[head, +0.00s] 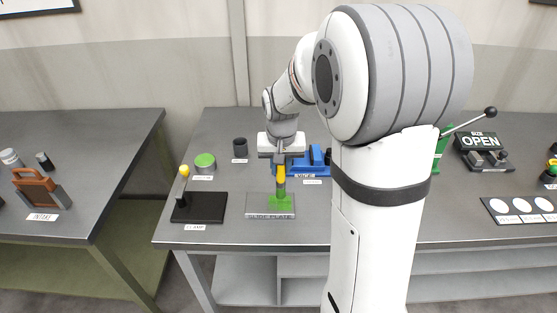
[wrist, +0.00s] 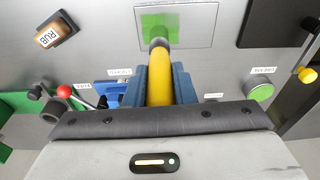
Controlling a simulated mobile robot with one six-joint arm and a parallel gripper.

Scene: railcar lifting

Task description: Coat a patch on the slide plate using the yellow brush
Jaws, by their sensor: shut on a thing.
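The slide plate (head: 255,206) lies flat near the front edge of the bench, with a green patch (head: 288,203) on its surface. My gripper (head: 280,163) is above the plate, shut on the yellow brush (head: 281,176). In the wrist view the yellow brush (wrist: 159,75) sits between the blue fingers of my gripper (wrist: 159,88). Its dark end (wrist: 158,43) points at the green patch; bristle contact is hard to tell.
A black clamp base (head: 200,208) with a yellow knob stands left of the plate. A green-topped tin (head: 205,162) and a dark cup (head: 240,147) are behind. A blue vise (head: 315,160) is behind right.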

